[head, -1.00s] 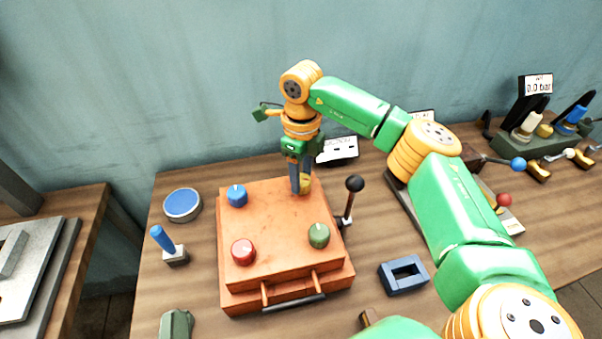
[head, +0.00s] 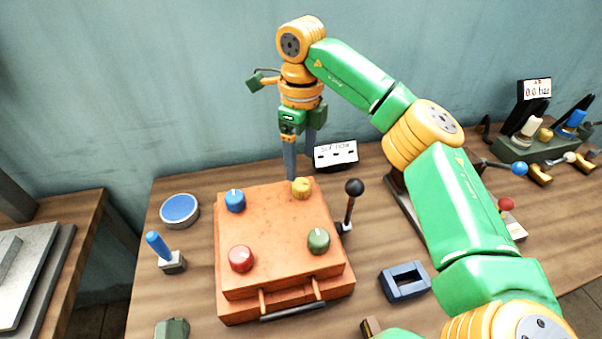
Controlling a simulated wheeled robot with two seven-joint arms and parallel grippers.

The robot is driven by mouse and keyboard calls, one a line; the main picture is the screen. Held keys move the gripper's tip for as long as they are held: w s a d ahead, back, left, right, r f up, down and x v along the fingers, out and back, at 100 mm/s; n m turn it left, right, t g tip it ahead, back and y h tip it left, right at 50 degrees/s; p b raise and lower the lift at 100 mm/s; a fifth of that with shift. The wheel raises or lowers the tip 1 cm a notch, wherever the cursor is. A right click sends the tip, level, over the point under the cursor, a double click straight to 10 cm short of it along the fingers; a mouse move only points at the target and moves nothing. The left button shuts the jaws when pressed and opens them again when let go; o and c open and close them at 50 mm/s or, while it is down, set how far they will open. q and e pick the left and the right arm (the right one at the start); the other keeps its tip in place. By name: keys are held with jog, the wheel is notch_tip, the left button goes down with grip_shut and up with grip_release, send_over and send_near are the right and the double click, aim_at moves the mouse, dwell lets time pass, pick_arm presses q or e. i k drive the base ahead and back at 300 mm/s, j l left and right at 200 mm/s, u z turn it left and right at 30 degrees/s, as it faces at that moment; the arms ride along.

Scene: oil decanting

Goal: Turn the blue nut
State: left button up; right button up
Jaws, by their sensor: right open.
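The blue nut (head: 235,201) sits at the back left corner of the orange box's (head: 275,250) top, with a light mark on it. A yellow nut (head: 301,188) is at the back right corner, a red nut (head: 240,258) at the front left and a green nut (head: 318,240) at the front right. My right gripper (head: 290,172) points down above the back edge of the box, just left of the yellow nut and to the right of the blue nut. It is open and holds nothing visible. My left gripper is out of view.
A black-knobbed lever (head: 352,200) stands at the box's right side. A round blue-topped disc (head: 180,210) and a blue-handled switch (head: 162,248) are to the left. A blue frame (head: 405,281) lies at the right. A small sign (head: 336,154) stands behind.

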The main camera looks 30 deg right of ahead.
aim_at(235, 201)
jog(key=k, duration=1.5)
